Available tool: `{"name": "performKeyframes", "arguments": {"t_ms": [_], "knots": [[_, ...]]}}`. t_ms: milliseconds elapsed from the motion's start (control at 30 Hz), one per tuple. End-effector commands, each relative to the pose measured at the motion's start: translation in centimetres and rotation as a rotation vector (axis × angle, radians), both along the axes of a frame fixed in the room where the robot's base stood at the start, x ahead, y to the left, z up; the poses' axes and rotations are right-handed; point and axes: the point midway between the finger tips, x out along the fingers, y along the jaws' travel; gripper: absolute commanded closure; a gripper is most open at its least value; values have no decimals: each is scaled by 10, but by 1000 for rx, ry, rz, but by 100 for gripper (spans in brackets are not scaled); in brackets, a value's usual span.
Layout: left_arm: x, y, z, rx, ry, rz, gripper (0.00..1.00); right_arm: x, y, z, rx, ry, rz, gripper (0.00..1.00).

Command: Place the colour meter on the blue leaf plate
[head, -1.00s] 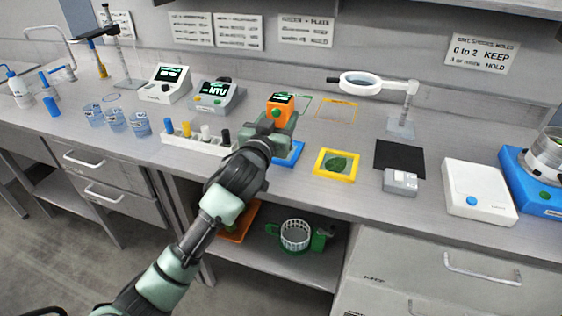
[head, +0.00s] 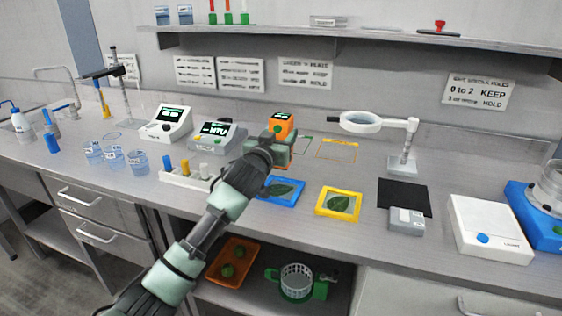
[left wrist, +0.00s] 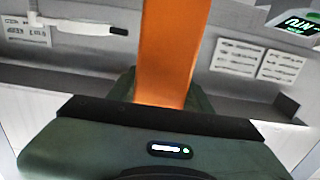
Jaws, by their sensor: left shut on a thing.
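The colour meter (head: 282,122) is an orange block with a small dark display on top. My left gripper (head: 277,140) is shut on it and holds it upright, seemingly above the back of the bench behind the blue leaf plate. In the left wrist view the orange body of the meter (left wrist: 170,55) rises from between the jaws (left wrist: 168,102). The blue leaf plate (head: 296,202) lies at the bench front with a green leaf on it, partly hidden by my left arm. My right gripper is not in view.
A yellow leaf plate (head: 321,209) lies to the right, with a grey box (head: 407,220) and black mat (head: 418,195) beyond. A ring magnifier on a stand (head: 404,160) is behind. A white rack (head: 177,181) and NTU meter (head: 222,137) stand left.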

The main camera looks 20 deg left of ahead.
Motion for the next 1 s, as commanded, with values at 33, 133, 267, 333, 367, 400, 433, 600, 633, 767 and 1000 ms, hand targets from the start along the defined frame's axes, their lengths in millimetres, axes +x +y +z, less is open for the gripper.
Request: {"name": "performKeyframes", "arguments": {"t_ms": [33,133,267,333,367,400,433,600,633,767,1000], "knots": [[0,0,-13,-2,3,0,96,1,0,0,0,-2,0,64],[0,0,-28,-1,0,0,96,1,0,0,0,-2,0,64],[0,0,-37,-1,-2,1,96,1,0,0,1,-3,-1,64],[0,0,-41,-1,-2,1,96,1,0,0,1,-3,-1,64],[0,0,-44,-1,-2,1,96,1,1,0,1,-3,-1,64],[0,0,-49,-1,-2,0,96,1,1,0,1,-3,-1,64],[0,0,-53,-2,0,0,96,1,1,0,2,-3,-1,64],[0,0,-78,-2,0,1,96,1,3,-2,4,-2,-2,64],[0,0,-81,-2,-1,1,96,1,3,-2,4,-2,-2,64],[0,0,-81,-2,-3,0,96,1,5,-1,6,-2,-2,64],[0,0,-82,-1,-1,0,31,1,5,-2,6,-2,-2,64]]}}
